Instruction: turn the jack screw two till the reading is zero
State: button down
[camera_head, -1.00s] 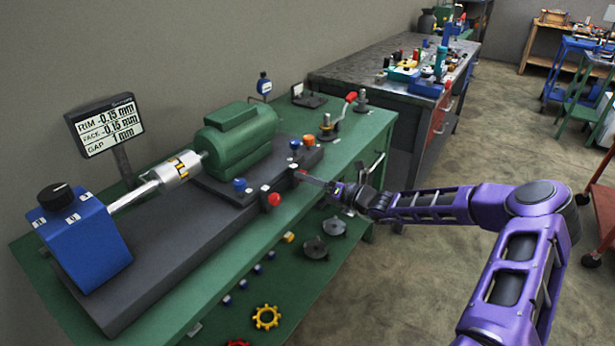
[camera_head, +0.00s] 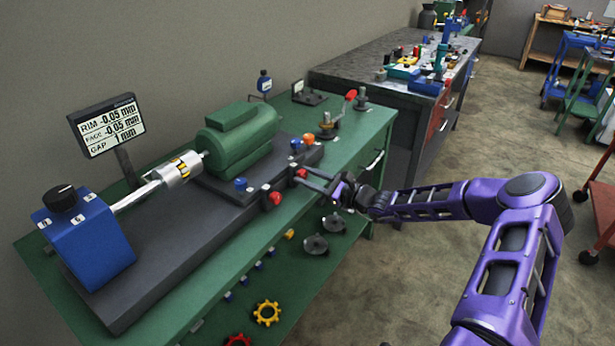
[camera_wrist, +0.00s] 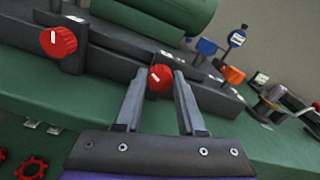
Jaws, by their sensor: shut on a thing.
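In the head view, the display (camera_head: 107,126) reads RIM -0.05 mm, what looks like FACE -0.05 mm and GAP 1 mm. Two red jack screw knobs sit on the front side of the dark base: one at the left (camera_head: 274,199) and one at the right (camera_head: 301,173). My gripper (camera_head: 303,178) reaches in from the right and is shut on the right red knob. The left knob (camera_wrist: 58,42) stands free of the fingers.
The green motor (camera_head: 235,140) stands on the dark base (camera_head: 190,245), with blue and orange knobs (camera_head: 309,139) beside it. A blue block with a black dial (camera_head: 85,240) is at the left. The green bench's front right strip (camera_head: 350,145) is mostly clear.

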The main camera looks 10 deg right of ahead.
jog(key=n+b, duration=0.1)
jog(key=n, duration=0.4)
jog(key=shift+f+n, duration=0.1)
jog(key=shift+n, duration=0.2)
jog(key=n+b, duration=0.1)
jog(key=n, duration=0.4)
jog(key=shift+n, duration=0.3)
jog(key=c, duration=0.5)
grip_release()
jog(key=p+v, duration=0.1)
jog(key=v, duration=1.6)
jog(key=shift+s, duration=0.2)
jog(key=shift+d, duration=0.15)
